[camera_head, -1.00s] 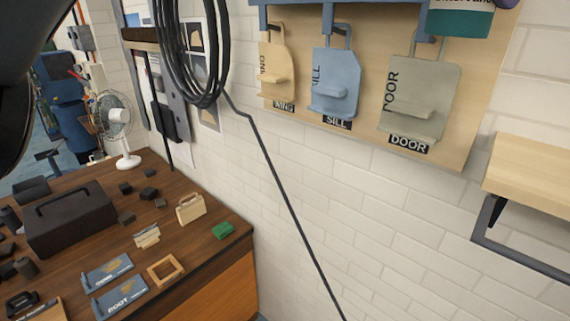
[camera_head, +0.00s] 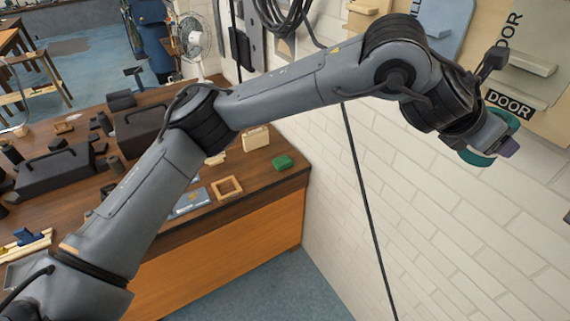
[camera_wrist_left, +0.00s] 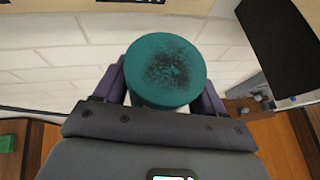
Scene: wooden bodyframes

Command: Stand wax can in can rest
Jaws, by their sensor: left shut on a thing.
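The wax can shows as a teal cylinder (camera_head: 480,157) at the right of the head view, in front of the white brick wall. In the left wrist view its round, dark-speckled teal end (camera_wrist_left: 166,70) faces the camera. My left gripper (camera_head: 492,143) is shut on the can, with a purple finger on either side. A small square wooden frame (camera_head: 229,196) with an open middle lies on the bench, left of and apart from the can. I cannot tell whether this frame is the can rest. My right gripper is not in view.
The wooden bench (camera_head: 255,198) holds a green block (camera_head: 282,162), a black toolbox (camera_head: 55,168) and several small parts. My left arm hides part of it. A grey panel labelled DOOR (camera_head: 540,65) hangs by the gripper. A black cable runs down the wall.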

